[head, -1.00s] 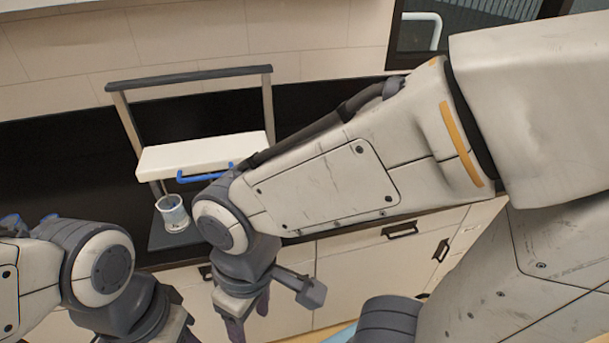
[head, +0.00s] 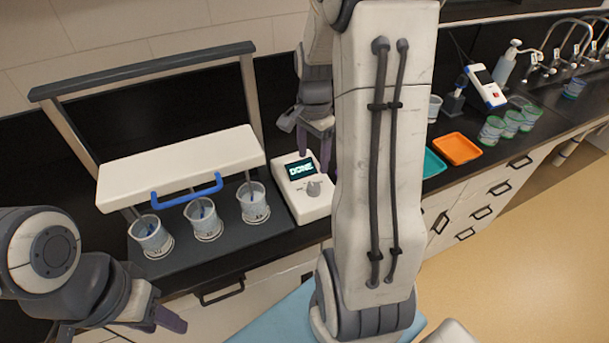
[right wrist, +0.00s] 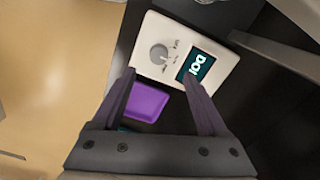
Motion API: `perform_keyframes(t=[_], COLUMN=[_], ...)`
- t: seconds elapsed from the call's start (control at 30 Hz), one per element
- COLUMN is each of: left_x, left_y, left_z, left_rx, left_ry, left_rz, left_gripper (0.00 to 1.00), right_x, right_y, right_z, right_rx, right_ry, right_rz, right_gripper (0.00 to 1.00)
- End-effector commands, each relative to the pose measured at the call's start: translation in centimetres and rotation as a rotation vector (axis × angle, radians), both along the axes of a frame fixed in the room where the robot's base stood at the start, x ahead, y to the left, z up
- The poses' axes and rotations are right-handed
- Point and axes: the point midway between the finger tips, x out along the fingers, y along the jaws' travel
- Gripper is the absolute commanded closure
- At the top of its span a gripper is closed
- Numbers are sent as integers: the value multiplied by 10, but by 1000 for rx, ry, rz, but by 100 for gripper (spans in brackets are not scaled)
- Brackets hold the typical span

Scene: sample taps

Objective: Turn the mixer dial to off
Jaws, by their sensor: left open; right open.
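The mixer (head: 302,201) is a white box on the black counter, with a lit screen reading "DONE" and a grey round dial (head: 313,188). In the right wrist view the dial (right wrist: 159,54) shows printed labels around it, too small to read, so its setting is unclear. My right gripper (head: 315,160) points down above the back of the mixer, open and empty. In the right wrist view its fingertips (right wrist: 160,77) are apart, with the mixer (right wrist: 220,60) beyond them. My left gripper (head: 120,327) is open and empty at lower left, away from the mixer.
A stand with a white bar and blue handle (head: 187,192) holds three cups left of the mixer. A teal tray (head: 433,163) and orange tray (head: 458,148) lie to the right. A purple tray (right wrist: 147,106) shows beside the mixer. Taps (head: 540,62) stand far right.

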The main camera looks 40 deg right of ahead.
Motion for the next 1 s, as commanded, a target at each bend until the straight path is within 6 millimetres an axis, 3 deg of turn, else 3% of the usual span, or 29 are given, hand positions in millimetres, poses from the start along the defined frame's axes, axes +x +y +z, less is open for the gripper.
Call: perform_keyframes(t=[0.6, 1.0], left_x=[0, 0], left_y=[0, 0], left_z=[12, 12], left_rx=[0, 0], left_ry=[0, 0], left_rz=[1, 1], left_gripper=[55, 55], right_x=[-2, -1], right_y=[-2, -2], right_z=[-94, -104], right_rx=[3, 1], right_ry=[5, 1], right_rz=[-12, -10], right_gripper=[24, 24])
